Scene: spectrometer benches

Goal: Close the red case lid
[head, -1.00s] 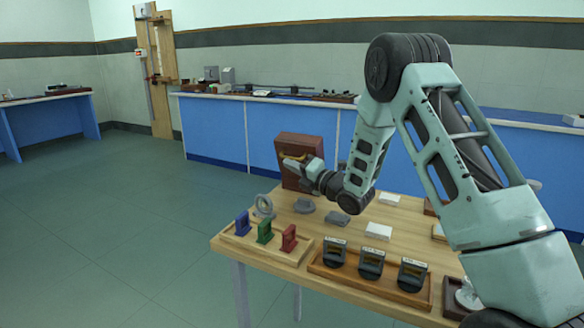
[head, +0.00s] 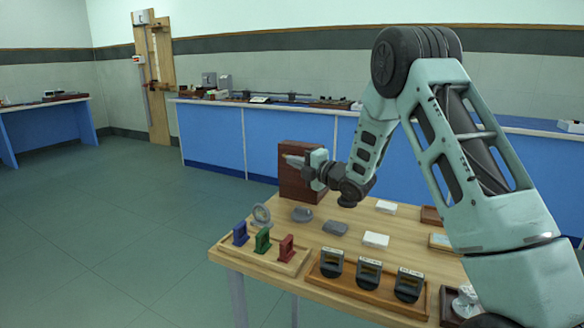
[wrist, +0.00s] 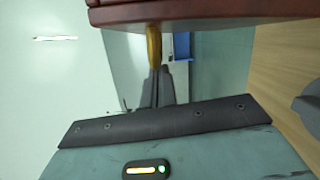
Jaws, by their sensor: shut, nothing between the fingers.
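The red case (head: 298,188) is a reddish-brown box shape standing tall at the far left corner of the table. Its raised face is upright, and I cannot make out where lid and body meet. My gripper (head: 291,160) is shut and empty, in front of the upper part of the case in the head view. In the wrist view the case's red-brown edge (wrist: 190,13) runs across the top. My narrow shut fingers (wrist: 156,80) point at it, with a yellow piece at the edge. Whether they touch is not clear.
The wooden table (head: 340,215) holds a tray of blue, green and red stands (head: 262,242) and a tray of dark meters (head: 368,275). A blue bench (head: 260,140) stands behind.

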